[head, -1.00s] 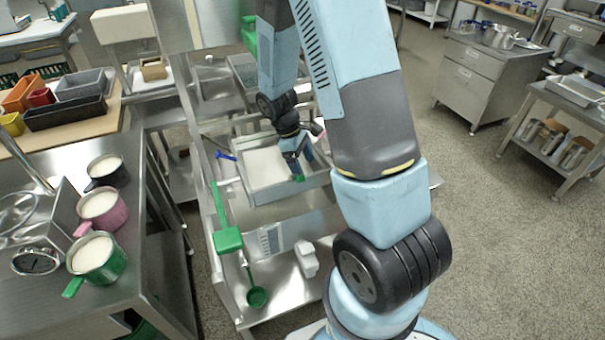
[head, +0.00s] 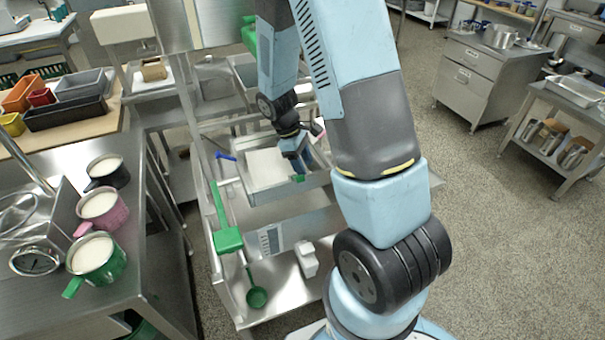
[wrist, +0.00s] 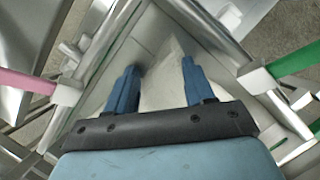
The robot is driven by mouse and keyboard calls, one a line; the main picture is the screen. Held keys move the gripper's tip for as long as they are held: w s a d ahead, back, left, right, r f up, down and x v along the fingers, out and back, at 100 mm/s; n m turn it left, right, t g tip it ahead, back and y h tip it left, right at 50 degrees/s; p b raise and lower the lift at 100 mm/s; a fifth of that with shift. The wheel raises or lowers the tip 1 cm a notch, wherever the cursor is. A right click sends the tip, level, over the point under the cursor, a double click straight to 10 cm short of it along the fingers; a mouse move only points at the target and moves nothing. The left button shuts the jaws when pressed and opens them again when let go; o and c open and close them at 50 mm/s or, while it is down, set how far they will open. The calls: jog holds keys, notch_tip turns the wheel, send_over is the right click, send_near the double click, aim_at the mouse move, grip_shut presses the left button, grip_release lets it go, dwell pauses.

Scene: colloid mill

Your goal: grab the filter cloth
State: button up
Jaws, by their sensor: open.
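A pale sheet, which looks like the filter cloth (head: 268,162), lies in a shallow metal tray (head: 262,196) on the steel rack in the head view. In the wrist view the pale cloth (wrist: 166,84) shows between and beyond my fingers. My gripper (wrist: 160,66) is open, with its two blue fingers apart and nothing visibly held between them. In the head view my gripper (head: 302,166) is at the right part of the tray, partly hidden by my arm. I cannot tell whether the fingertips touch the cloth.
Metal rails frame the tray, with a pink bar (wrist: 28,83) at left and a green bar (wrist: 296,60) at right in the wrist view. Filled jugs (head: 97,256) stand on the left bench.

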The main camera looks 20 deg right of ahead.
jog(key=c, duration=0.8)
jog(key=shift+c, duration=0.2)
jog(key=shift+r, duration=0.2)
jog(key=shift+c, duration=0.5)
notch_tip(320, 180, up, 12)
jog(key=shift+f, duration=0.2)
notch_tip(320, 180, up, 9)
